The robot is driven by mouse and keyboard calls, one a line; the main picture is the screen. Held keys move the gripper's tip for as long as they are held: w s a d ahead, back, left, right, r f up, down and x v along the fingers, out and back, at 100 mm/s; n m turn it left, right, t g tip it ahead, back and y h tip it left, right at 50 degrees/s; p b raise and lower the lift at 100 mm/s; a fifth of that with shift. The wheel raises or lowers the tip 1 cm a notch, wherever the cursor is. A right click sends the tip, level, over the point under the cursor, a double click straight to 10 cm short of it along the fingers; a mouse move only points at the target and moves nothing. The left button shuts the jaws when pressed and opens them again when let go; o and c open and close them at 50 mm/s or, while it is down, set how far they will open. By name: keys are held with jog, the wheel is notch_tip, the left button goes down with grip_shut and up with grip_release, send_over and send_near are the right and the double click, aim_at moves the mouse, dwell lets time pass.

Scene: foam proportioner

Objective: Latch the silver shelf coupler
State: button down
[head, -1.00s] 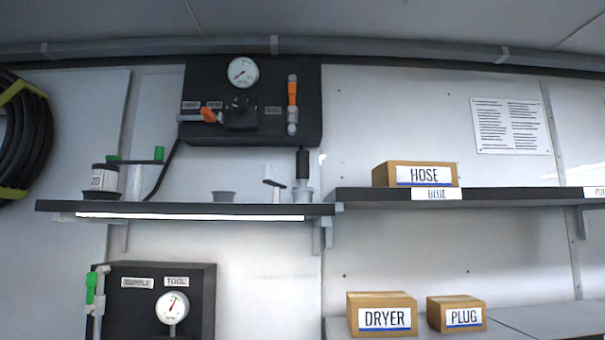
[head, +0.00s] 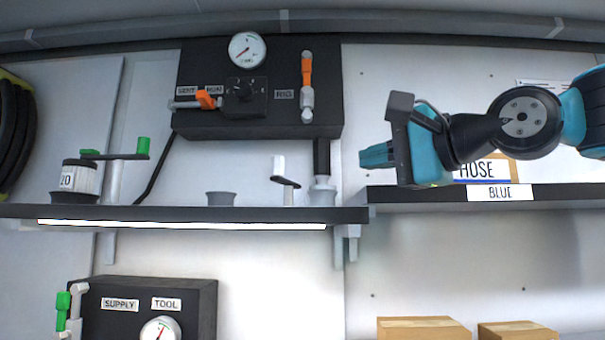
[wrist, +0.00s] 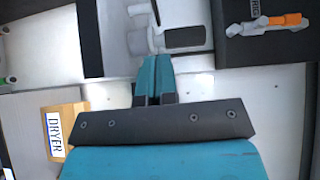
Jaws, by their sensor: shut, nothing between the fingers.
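The silver shelf coupler (head: 322,192) stands upright on the right end of the left shelf, with a black cylindrical part rising from its top. Just left of it is a small post with a dark lever (head: 286,182) and a white upright grip. My gripper (head: 364,155) is shut and empty, to the right of the coupler and above it, apart from it, pointing left. In the wrist view, turned on its side, my shut teal fingers (wrist: 153,75) point towards the coupler (wrist: 140,40), which they partly cover. Whether the coupler is latched cannot be told.
The left shelf (head: 180,212) also holds a grey cup (head: 221,198), a labelled jar (head: 78,177) and a green-handled post (head: 115,175). A black panel (head: 258,90) with gauge and orange levers hangs above. The HOSE box (head: 490,170) is partly behind my arm.

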aim_at(319, 162)
jog(key=shift+w+d+r, duration=0.1)
jog(key=shift+r, duration=0.35)
jog(key=shift+w, duration=0.1)
jog(key=p+x, duration=0.1)
jog(key=x, duration=0.2)
jog(key=p+x, duration=0.2)
jog(key=x, duration=0.2)
jog(key=p+x, duration=0.2)
jog(key=x, duration=0.1)
jog(key=shift+a+r, duration=0.2)
jog(key=shift+r, duration=0.1)
jog(key=shift+a+p, duration=0.8)
jog(key=shift+a, duration=0.35)
jog(key=shift+a+f, duration=0.25)
jog(key=shift+a, duration=0.3)
